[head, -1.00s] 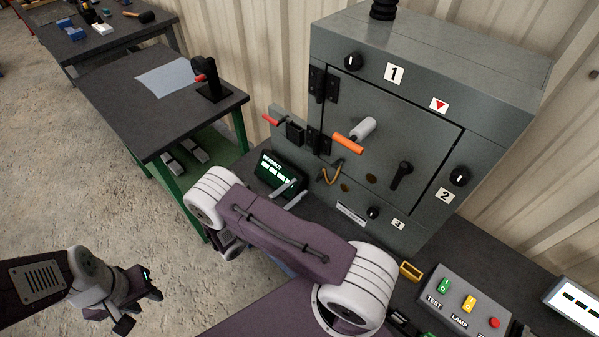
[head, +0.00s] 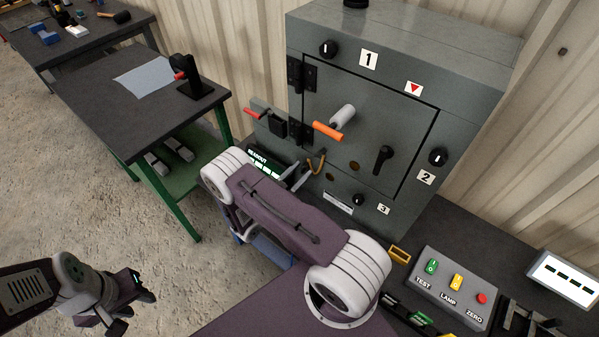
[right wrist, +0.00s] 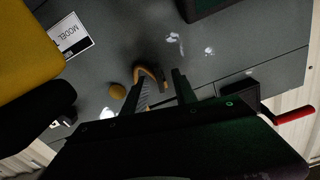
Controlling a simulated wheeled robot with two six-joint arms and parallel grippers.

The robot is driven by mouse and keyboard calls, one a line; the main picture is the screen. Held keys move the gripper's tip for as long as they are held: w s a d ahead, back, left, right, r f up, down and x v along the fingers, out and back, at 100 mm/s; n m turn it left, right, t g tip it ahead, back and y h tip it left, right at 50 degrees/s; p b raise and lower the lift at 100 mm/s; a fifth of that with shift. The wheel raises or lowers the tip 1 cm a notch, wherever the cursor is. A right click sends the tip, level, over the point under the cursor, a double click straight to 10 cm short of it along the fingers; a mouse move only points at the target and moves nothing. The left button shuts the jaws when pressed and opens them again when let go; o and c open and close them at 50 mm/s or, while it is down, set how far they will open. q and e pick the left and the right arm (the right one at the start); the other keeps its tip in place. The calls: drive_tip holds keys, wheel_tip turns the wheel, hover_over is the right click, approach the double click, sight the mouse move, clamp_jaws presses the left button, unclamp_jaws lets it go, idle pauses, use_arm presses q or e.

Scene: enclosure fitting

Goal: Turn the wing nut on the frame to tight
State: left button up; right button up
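A brass curved piece (head: 317,164), which looks like the wing nut, sits low on the front of the grey cabinet (head: 345,180), below the orange handle. In the right wrist view the brass piece (right wrist: 152,75) lies between the fingertips of my right gripper (right wrist: 160,82), closer to the left finger. A gap shows between the fingers, so the gripper is open; I cannot tell whether it touches the brass. In the head view my right gripper (head: 300,177) is partly hidden by my arm. My left gripper (head: 128,303) hangs open and empty above the floor at lower left.
An orange handle (head: 327,131), a black lever (head: 383,159) and several black knobs stick out of the cabinet. A red-handled part (head: 253,113) juts out at its left. A readout box (head: 262,164) stands close to my right gripper. A button box (head: 450,285) is at right.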

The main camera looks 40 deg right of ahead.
clamp_jaws()
